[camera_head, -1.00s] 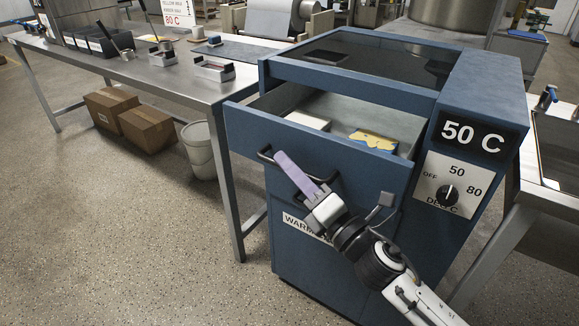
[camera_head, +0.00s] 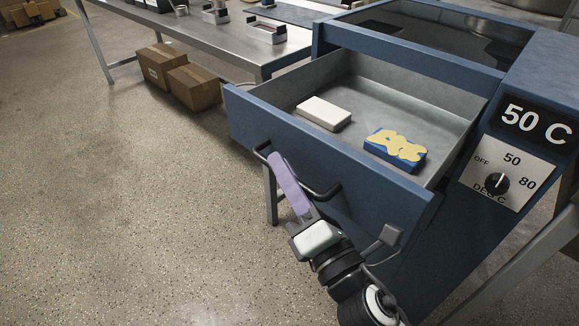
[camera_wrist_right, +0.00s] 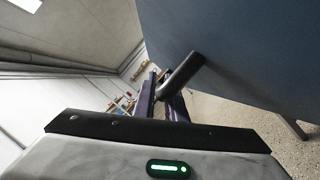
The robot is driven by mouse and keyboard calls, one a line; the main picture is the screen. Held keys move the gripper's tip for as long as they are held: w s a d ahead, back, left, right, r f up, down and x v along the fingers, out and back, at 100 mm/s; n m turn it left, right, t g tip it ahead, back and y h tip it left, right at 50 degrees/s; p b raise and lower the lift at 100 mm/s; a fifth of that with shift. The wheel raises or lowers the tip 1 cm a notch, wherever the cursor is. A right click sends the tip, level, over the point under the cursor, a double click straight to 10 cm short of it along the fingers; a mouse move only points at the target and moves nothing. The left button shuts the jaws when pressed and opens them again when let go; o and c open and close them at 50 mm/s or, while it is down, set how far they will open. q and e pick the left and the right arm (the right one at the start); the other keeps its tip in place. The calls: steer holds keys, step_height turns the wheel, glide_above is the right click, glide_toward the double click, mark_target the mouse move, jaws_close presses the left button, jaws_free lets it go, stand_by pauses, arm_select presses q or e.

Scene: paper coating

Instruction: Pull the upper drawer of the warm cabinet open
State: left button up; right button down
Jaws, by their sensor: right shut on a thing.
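The blue warm cabinet (camera_head: 520,75) stands at the right in the head view. Its upper drawer (camera_head: 245,112) is pulled well out, and its grey inside shows. A dark bar handle (camera_head: 322,193) runs across the drawer front. My right gripper (camera_head: 283,172), with purple fingers, is shut on the handle. In the right wrist view the dark handle (camera_wrist_right: 182,75) passes between the fingers, beside the blue drawer front. My left gripper is not in view.
A white block (camera_head: 324,112) and a blue block with a yellow top (camera_head: 396,148) lie in the drawer. A steel table (camera_head: 225,45) stands behind, with cardboard boxes (camera_head: 193,88) under it. The floor at left is clear. A dial panel (camera_head: 503,172) is on the cabinet.

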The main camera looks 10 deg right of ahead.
steer(key=c, duration=1.8)
jaws_free()
